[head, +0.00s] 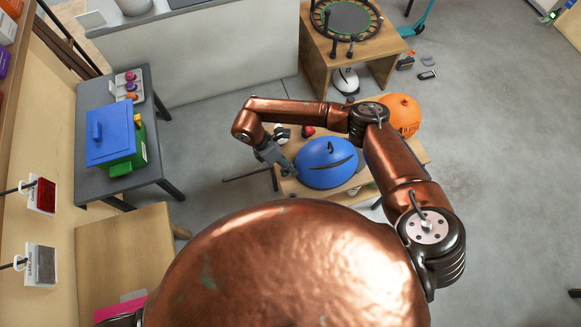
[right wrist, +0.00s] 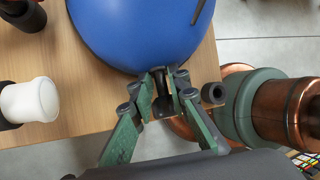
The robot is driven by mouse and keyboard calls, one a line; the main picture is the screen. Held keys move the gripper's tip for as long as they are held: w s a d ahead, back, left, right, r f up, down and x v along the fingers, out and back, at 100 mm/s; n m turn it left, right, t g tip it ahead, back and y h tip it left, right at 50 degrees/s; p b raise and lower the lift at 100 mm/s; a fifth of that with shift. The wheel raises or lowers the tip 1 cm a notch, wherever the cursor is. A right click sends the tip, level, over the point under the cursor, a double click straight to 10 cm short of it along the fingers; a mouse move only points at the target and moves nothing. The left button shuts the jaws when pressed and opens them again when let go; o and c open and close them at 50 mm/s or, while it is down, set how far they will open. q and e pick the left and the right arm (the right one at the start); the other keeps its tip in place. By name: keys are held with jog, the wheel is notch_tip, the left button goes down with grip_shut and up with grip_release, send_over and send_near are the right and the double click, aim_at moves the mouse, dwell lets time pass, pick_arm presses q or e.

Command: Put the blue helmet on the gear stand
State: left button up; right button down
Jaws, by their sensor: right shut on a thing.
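The blue helmet (head: 326,162) is a smooth dome with a dark slit and a small dark piece on top. It is over the low wooden table (head: 288,186); I cannot tell whether it touches the tabletop. My right gripper (head: 287,166) is at the helmet's left edge. In the right wrist view, the right gripper (right wrist: 163,75) is shut on the near rim of the helmet (right wrist: 138,28), with a dark piece between the fingers. I cannot make out which item is the gear stand. My left gripper is not in view.
An orange ball-like object (head: 400,114) sits beyond the helmet. A grey table (head: 155,125) holds a blue-lidded box (head: 110,135). Open floor lies right.

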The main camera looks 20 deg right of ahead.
jog(key=shift+f, duration=0.1)
jog(key=c, duration=1.8)
grip_release()
jog(key=shift+c, duration=0.2)
jog(key=v, duration=1.2)
